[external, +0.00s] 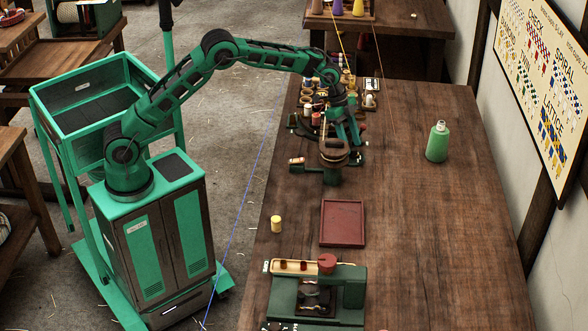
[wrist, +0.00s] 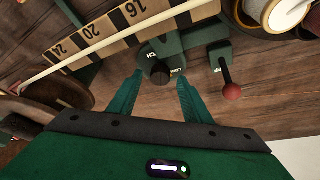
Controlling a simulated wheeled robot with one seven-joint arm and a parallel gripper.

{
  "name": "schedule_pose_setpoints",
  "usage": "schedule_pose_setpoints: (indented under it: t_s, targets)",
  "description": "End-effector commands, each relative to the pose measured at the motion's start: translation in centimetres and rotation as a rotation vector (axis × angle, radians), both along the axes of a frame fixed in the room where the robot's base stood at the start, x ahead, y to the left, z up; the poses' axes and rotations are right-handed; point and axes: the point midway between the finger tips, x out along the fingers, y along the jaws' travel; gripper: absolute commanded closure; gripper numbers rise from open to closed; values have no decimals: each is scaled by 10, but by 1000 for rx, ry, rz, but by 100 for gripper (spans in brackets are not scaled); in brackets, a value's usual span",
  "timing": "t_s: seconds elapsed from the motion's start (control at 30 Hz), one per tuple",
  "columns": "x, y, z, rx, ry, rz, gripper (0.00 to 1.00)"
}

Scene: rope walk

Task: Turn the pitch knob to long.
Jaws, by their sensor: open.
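The pitch knob (wrist: 160,74) is a dark round knob on a dark green mount in the wrist view. Lettering beside it is partly legible, ending in "CH" with "LON" nearby; its exact setting cannot be read. My gripper (wrist: 161,80) is open, with one green finger on each side of the knob and gaps visible on both sides. In the external view my gripper (external: 349,130) is low over the green machine (external: 331,174) on the bench; the knob cannot be made out there.
A lever with a red ball (wrist: 232,91) is close right of the knob. A numbered wooden scale (wrist: 130,12) runs above it. A green bottle (external: 437,144), red tray (external: 343,223), yellow spool (external: 276,224) and another green machine (external: 348,292) stand on the bench. The bench's right side is mostly clear.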

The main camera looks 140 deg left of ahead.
Motion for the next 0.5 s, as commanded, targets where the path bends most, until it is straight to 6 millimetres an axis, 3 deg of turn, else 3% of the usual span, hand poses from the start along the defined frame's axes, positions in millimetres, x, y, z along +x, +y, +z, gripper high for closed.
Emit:
schedule_pose_setpoints:
  t_s: [0.43, 0.47, 0.5]
  targets:
    - [4, 1, -11, 1, 0, 0, 55]
    - [4, 1, -11, 1, 0, 0, 58]
    - [4, 1, -11, 0, 0, 1, 67]
